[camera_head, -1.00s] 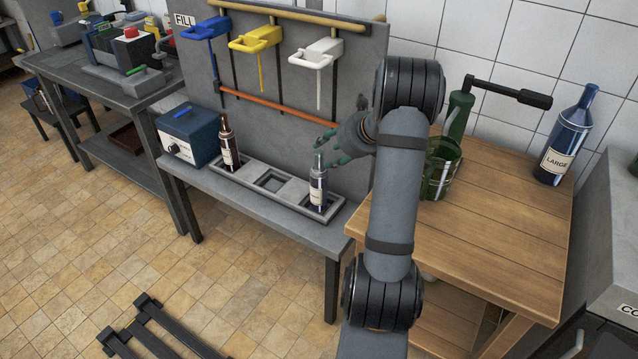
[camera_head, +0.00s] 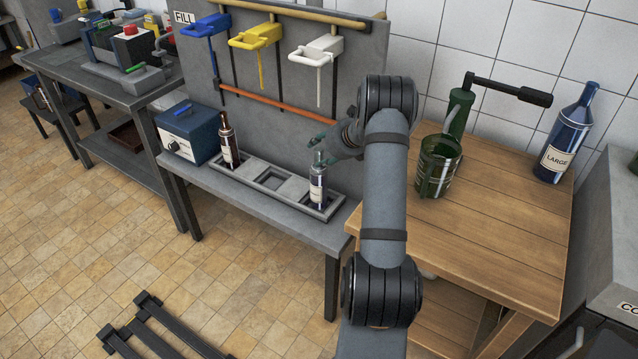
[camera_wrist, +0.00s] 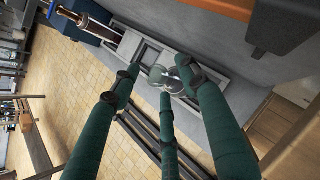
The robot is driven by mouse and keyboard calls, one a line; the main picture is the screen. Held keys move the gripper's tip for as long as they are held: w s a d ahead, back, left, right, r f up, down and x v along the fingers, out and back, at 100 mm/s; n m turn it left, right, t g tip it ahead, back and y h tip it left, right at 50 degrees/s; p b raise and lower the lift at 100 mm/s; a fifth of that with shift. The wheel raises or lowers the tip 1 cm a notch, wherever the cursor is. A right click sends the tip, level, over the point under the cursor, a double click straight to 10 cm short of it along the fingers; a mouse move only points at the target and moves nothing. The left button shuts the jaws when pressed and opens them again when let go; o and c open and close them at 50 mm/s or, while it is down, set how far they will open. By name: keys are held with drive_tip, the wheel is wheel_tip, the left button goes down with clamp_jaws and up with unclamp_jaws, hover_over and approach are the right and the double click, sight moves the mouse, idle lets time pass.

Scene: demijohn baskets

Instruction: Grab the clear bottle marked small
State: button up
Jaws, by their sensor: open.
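A clear bottle (camera_head: 318,188) with a pale label stands upright in the right-hand recess of a grey tray (camera_head: 262,180) on the bench. Its label is too small to read. My gripper (camera_head: 320,148) is open, with green fingers spread around the top of this bottle. In the wrist view the bottle (camera_wrist: 174,82) lies between the fingertips (camera_wrist: 168,82), seen from above. I cannot tell whether any finger touches it. A brown bottle (camera_head: 228,142) stands in the tray's left recess and also shows in the wrist view (camera_wrist: 92,24).
Behind the tray rises a grey panel with blue, yellow and white taps (camera_head: 317,50) and an orange bar (camera_head: 275,103). A blue box (camera_head: 187,134) stands left of the tray. The wooden table (camera_head: 480,225) at right holds a green device (camera_head: 437,168) and a blue bottle marked LARGE (camera_head: 567,135).

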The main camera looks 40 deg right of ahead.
drive_tip(key=c, duration=0.4)
drive_tip(key=c, duration=0.7)
clamp_jaws()
drive_tip(key=shift+r, duration=0.1)
